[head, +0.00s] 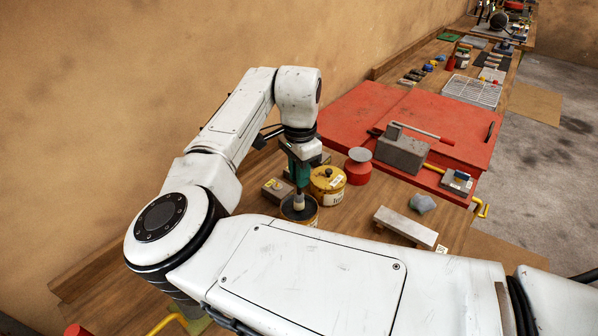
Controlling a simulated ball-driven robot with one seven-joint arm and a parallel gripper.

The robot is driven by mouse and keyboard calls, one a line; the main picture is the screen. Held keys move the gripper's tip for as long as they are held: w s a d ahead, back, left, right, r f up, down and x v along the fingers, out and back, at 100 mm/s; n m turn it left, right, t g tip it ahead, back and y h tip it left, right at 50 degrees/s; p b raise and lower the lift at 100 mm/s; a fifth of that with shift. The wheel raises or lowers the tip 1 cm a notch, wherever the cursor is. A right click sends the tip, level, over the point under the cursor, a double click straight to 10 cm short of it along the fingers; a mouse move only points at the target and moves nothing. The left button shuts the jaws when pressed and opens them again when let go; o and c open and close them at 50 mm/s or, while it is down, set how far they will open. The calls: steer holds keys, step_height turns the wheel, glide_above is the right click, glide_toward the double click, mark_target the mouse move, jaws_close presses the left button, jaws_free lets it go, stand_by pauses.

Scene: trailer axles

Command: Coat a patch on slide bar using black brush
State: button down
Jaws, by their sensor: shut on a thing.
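My gripper (299,170) is at the end of my white arm, pointing down over the wooden bench. It is shut on a brush (299,201), whose pale lower end is at the mouth of an open, dark-filled tin (299,214). Whether the bristles touch the contents is too small to tell. The brush handle is mostly hidden by the gripper, and its black colour is not clear. A pale grey bar (405,226), probably the slide bar, lies on the bench to the right, apart from the gripper. No coated patch can be made out on it.
A yellow lidded tin (327,181) and a red pot (358,167) stand close beside the gripper. A small brown block (276,190) is to the left. A red panel (372,112) bears a grey block (401,152).

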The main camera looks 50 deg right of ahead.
steer(key=shift+f, duration=0.45)
stand_by(1.8)
steer(key=shift+r+p, duration=3.1)
steer(key=shift+r, duration=0.55)
